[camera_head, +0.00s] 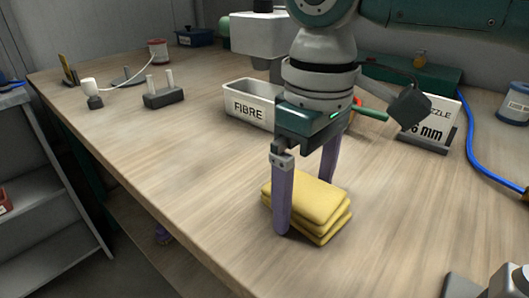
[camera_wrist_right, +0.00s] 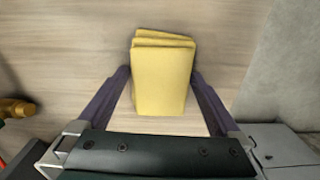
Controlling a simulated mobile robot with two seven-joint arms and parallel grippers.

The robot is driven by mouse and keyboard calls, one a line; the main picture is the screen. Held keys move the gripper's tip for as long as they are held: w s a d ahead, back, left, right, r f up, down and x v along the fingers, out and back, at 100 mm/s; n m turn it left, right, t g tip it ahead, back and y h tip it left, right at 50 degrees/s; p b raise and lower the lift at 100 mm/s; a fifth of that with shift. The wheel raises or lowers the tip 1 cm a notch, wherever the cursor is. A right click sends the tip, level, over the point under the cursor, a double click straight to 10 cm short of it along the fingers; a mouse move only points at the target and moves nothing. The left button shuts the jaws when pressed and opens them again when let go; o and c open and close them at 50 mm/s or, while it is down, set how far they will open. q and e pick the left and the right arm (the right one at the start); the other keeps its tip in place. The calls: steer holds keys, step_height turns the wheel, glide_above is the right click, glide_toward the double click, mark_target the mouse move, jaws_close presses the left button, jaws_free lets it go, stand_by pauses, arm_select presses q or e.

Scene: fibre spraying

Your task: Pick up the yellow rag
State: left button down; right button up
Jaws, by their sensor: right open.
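The yellow rag (camera_head: 312,203) lies folded in a stack of layers on the wooden bench, near its front edge. My right gripper (camera_head: 303,205) is open and points down around it. One purple finger stands in front of the rag on the left, and the other is partly hidden behind it. In the right wrist view the rag (camera_wrist_right: 163,78) sits between the two fingers of the right gripper (camera_wrist_right: 160,88), with a small gap visible on each side low down. My left gripper is not in view.
Behind the gripper are a white bin marked FIBRE (camera_head: 250,107) and a nozzle sign (camera_head: 428,128). A blue hose (camera_head: 470,145) runs along the right. The bench left of the rag is clear.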

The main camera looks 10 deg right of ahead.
steer(key=c, duration=1.2)
